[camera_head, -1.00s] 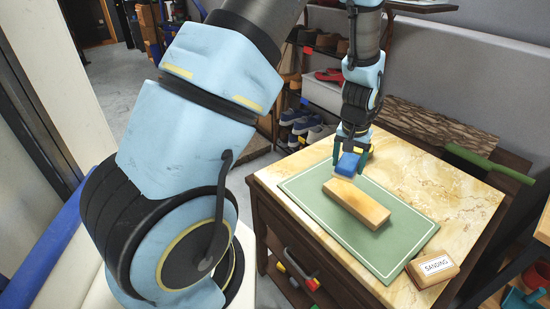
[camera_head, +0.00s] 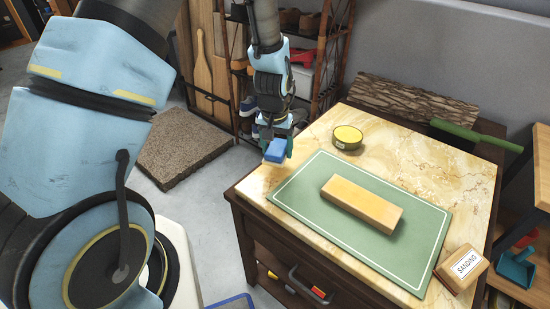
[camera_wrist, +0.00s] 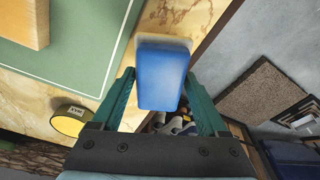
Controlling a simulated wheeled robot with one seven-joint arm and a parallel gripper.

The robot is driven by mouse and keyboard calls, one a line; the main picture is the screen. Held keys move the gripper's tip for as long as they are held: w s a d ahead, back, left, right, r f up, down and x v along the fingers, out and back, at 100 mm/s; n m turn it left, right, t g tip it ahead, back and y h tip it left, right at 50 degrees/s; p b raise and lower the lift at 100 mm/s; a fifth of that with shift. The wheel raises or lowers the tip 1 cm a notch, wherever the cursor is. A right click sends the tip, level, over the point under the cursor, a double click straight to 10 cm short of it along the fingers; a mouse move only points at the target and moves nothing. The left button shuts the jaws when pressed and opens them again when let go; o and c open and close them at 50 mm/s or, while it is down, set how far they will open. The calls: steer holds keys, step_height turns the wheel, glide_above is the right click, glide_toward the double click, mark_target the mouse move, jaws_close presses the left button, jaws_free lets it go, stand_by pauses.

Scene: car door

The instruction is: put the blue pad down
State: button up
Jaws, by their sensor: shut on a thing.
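The blue pad (camera_head: 275,151) is between the fingers of my gripper (camera_head: 276,141). In the head view it is near the left edge of the marbled cabinet top (camera_head: 335,125), left of the green mat. In the wrist view the blue pad (camera_wrist: 162,75) sits between the two green fingers of my gripper (camera_wrist: 160,88), with marbled top and the top's edge behind it. A pale band shows around the pad's far end. I cannot tell how high it is above the top.
A wooden block (camera_head: 362,203) lies on the green mat (camera_head: 420,245). A round yellow-topped tin (camera_head: 347,137) stands behind the mat. A block labelled SANDING (camera_head: 461,268) is at the front right corner. A green-handled bar (camera_head: 475,135) is at the back right. Bare marble lies left of the mat.

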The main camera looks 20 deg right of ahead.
steer(key=shift+f+p, duration=0.4)
steer(key=shift+f, duration=1.8)
steer(key=shift+f, duration=0.15)
steer(key=o, duration=1.1)
steer(key=shift+f, duration=0.1)
